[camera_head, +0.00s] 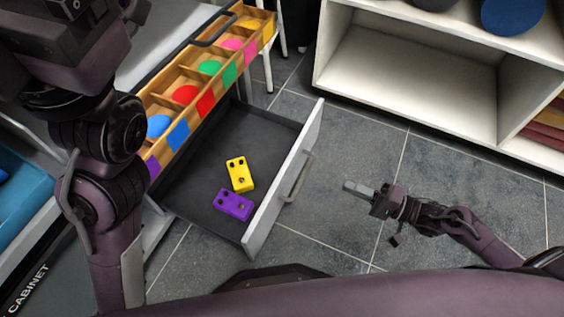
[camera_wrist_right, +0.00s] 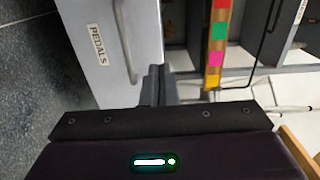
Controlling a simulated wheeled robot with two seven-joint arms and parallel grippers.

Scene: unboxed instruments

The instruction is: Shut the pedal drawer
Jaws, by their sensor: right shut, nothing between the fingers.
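The pedal drawer (camera_head: 210,150) is pulled open, its dark inside showing. A yellow pedal (camera_head: 240,173) and a purple pedal (camera_head: 234,204) lie in it. Its white front (camera_head: 285,180) has a grey bar handle (camera_head: 299,178). In the right wrist view the front (camera_wrist_right: 125,30) carries a PEDALS label (camera_wrist_right: 97,45). My right gripper (camera_head: 350,187) is shut and empty, to the right of the front and apart from it in the head view. Its fingers (camera_wrist_right: 158,88) show at the bottom middle of the wrist view. My left arm crosses the left side; its gripper is not seen.
A wooden tray (camera_head: 172,104) with coloured compartments stands above the drawer's back edge. A white shelf unit (camera_head: 420,112) stands at upper right. A blue bin (camera_head: 20,190) is at far left. Grey tiled floor is clear between drawer front and shelf.

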